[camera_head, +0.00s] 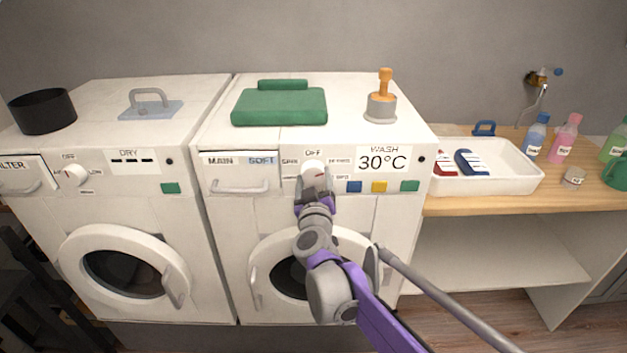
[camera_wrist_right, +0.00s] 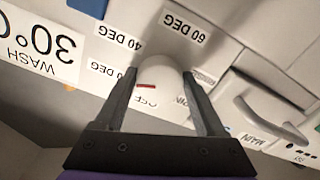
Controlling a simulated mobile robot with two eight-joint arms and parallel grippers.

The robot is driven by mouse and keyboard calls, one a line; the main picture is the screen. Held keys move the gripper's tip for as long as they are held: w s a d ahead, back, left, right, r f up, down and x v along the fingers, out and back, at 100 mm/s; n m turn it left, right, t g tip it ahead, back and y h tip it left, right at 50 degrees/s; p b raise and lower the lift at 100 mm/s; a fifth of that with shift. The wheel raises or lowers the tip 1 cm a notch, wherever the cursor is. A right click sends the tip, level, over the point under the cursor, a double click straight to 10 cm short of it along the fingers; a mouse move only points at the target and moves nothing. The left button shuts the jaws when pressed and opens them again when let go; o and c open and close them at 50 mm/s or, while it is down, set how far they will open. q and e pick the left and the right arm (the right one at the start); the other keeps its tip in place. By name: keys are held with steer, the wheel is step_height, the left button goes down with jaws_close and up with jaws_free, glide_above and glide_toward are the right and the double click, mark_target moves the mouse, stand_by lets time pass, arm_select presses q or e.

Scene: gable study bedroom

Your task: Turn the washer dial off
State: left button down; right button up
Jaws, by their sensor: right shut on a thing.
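The washer (camera_head: 405,215) stands right of the dryer, its white dial (camera_head: 313,167) in the middle of the control panel under the OFF label (camera_head: 313,153). My right gripper (camera_head: 315,184) reaches the dial from below and in front. In the right wrist view, its two dark fingers (camera_wrist_right: 160,100) are shut on the sides of the dial (camera_wrist_right: 168,84). A short red mark (camera_wrist_right: 146,86) shows on the dial, close to partly hidden lettering; I cannot tell exactly which setting it points at. Labels for 40 and 60 degrees are around the dial. My left gripper is not in view.
The dryer (camera_head: 212,195) with its own dial (camera_head: 75,174) stands at left. A detergent drawer (camera_head: 240,178) is left of the washer dial; blue, yellow and green buttons are right. Green folded cloth (camera_head: 280,106) and an orange-handled object (camera_head: 382,98) sit on the washer. A white tray (camera_head: 525,182) is on the right counter.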

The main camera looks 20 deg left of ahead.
steer(key=n, duration=0.7)
steer(key=shift+d+r, duration=0.1)
steer(key=n, duration=0.6)
steer(key=shift+r+n+b, duration=0.15)
steer(key=shift+n+b, duration=0.15)
stand_by(0.3)
steer(key=o, duration=1.3)
steer(key=shift+d, duration=0.1)
steer(key=v, duration=1)
steer(key=shift+s, duration=0.35)
